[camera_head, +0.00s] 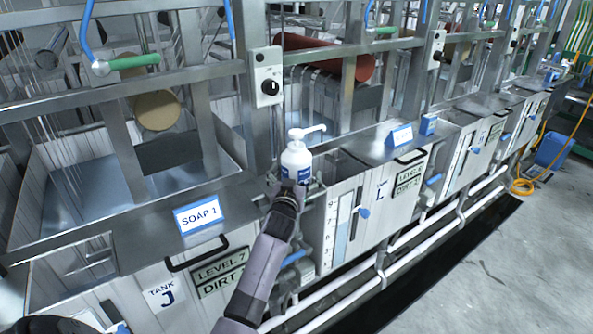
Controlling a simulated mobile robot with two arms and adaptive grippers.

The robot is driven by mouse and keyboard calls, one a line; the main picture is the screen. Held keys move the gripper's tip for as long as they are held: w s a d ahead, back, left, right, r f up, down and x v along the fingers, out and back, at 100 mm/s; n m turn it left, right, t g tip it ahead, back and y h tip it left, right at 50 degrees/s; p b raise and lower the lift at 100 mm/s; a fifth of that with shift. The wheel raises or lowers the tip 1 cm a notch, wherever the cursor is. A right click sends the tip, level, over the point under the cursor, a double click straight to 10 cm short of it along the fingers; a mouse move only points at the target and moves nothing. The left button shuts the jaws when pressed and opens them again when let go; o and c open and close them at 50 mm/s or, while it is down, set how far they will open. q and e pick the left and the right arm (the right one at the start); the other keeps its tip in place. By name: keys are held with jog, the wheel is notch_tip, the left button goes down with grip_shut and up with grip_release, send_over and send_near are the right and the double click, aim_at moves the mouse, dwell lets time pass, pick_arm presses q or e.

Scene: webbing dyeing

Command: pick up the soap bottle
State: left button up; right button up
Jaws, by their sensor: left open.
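The soap bottle (297,162) is white with a pump top and a blue label. It stands upright near the middle of the view, on the ledge at the tank's edge beside the steel frame. My left gripper (288,188) is open and right at the bottle's lower part, on the near side. The gripper and wrist hide the bottle's base. I cannot tell whether the fingers touch it. My right gripper is not in view.
A SOAP 1 sign (198,214) stands on the tank J lid to the left. A grey control box (267,77) is on the post behind the bottle. A blue-and-white sign (399,136) stands to the right. White pipes run along the tank fronts; open floor lies at right.

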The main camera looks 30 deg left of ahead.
pick_arm(q)
jog(key=shift+c, duration=0.4)
jog(key=c, duration=2)
jog(key=shift+o, duration=0.2)
jog(key=shift+r, duration=0.2)
